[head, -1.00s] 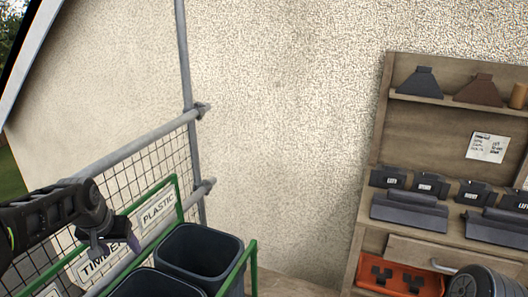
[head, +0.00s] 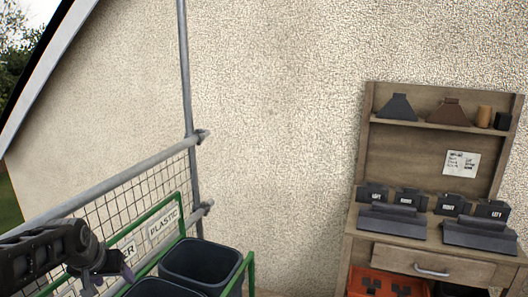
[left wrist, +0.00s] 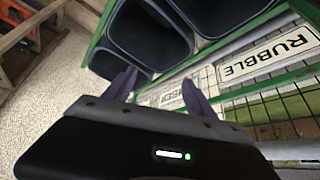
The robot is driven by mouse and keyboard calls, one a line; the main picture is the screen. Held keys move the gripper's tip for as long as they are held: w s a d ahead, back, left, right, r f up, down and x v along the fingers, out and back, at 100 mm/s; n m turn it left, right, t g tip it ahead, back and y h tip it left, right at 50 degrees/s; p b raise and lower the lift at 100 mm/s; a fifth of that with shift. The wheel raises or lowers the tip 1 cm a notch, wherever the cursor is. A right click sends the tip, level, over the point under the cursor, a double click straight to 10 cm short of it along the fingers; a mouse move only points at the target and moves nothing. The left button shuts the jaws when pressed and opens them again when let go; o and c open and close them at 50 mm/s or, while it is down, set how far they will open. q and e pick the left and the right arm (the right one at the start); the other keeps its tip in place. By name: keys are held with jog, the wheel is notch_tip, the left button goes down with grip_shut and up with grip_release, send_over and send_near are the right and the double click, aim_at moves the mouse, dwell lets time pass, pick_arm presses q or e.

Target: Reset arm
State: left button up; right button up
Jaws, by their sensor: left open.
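My left gripper (head: 108,282) is at the lower left of the head view, in front of the green bin frame with the sign panels. In the left wrist view its two purple-grey fingers (left wrist: 160,92) are spread apart with nothing between them. The fingers point toward the dark bins (left wrist: 150,35) and the green frame. My right gripper is in neither current view.
Dark bins (head: 202,262) stand in a green frame (head: 250,268) beside a grey scaffold rail (head: 110,182) with mesh. A wooden bench (head: 362,225) at the right holds dark ridge pieces (head: 392,221), with an orange crate (head: 372,283) below. The wall between is bare.

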pick_arm(q)
jog(key=s+d+f+h, duration=0.2)
jog(key=d+f+h, duration=0.1)
jog(key=d+f, duration=1.7)
jog(key=s+d+f+g, duration=0.1)
jog(key=s+d+f, duration=0.4)
jog(key=s, duration=0.3)
jog(key=s+d+f+g+h, duration=0.1)
jog(key=s+d+f+g, duration=0.1)
jog(key=s+d+f, duration=0.3)
jog(key=s+d+f+m+g+h, duration=0.1)
jog(key=s+d+f, duration=0.4)
jog(key=s, duration=0.8)
notch_tip(320, 180, down, 2)
jog(key=shift+f+g, duration=0.15)
jog(key=shift+g, duration=0.35)
